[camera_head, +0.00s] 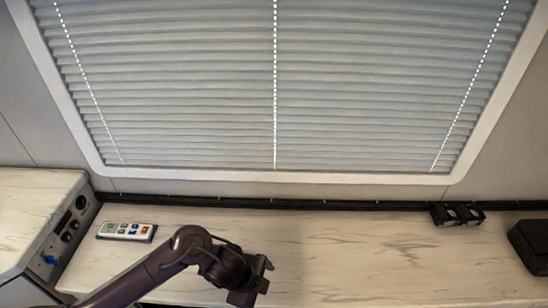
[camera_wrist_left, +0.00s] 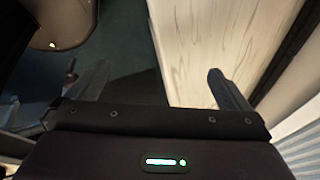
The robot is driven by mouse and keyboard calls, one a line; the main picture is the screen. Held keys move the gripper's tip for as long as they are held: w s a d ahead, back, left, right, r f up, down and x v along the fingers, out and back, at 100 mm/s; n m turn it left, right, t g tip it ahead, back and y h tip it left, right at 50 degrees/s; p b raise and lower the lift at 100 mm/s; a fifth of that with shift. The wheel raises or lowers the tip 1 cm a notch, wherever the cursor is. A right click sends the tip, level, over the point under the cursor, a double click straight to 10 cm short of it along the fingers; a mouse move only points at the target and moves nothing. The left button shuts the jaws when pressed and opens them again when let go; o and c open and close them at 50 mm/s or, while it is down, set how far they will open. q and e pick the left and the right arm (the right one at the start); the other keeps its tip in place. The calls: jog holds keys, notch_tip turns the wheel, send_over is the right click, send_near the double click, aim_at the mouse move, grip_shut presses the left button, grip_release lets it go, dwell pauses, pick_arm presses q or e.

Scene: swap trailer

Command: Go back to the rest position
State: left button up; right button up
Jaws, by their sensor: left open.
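My left gripper (camera_head: 258,277) is at the end of the dark arm that comes in from the lower left, over the front part of the pale counter (camera_head: 350,250). In the left wrist view my left gripper (camera_wrist_left: 160,88) has its two fingers wide apart with nothing between them. The dark floor and the counter's edge (camera_wrist_left: 162,50) show beyond the fingers. My right gripper is not in either view.
A white remote (camera_head: 126,231) with coloured buttons lies on the counter at the left. A raised unit (camera_head: 35,215) with knobs stands at the far left. A small black double item (camera_head: 457,213) and a black box (camera_head: 532,245) are at the right. The counter's middle is clear.

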pick_arm(q)
notch_tip(320, 180, up, 9)
jog(key=d+n+t, duration=0.2)
jog(key=n+t, duration=0.3)
jog(key=n, duration=0.3)
jog(key=s+a+n+g+y, duration=0.2)
jog(key=s+a+n, duration=0.3)
jog(key=a, duration=0.4)
jog(key=s+a+n+g+y, duration=0.15)
jog(key=s+a+n, duration=0.25)
jog(key=a+n, duration=0.4)
notch_tip(320, 180, down, 32)
jog(key=s+a+m+g+b, duration=0.1)
jog(key=s+b, duration=0.1)
jog(key=s+a+f+g+b, duration=0.1)
jog(key=s+a+f, duration=0.1)
jog(key=s+f, duration=0.8)
jog(key=s+a+f+b, duration=0.1)
jog(key=s+a+f, duration=0.1)
jog(key=s+f, duration=0.75)
jog(key=shift+m, duration=0.5)
jog(key=r+p, duration=0.1)
jog(key=w+r+p, duration=0.1)
jog(key=p, duration=0.1)
jog(key=w+d+r+p, duration=0.1)
jog(key=r, duration=0.1)
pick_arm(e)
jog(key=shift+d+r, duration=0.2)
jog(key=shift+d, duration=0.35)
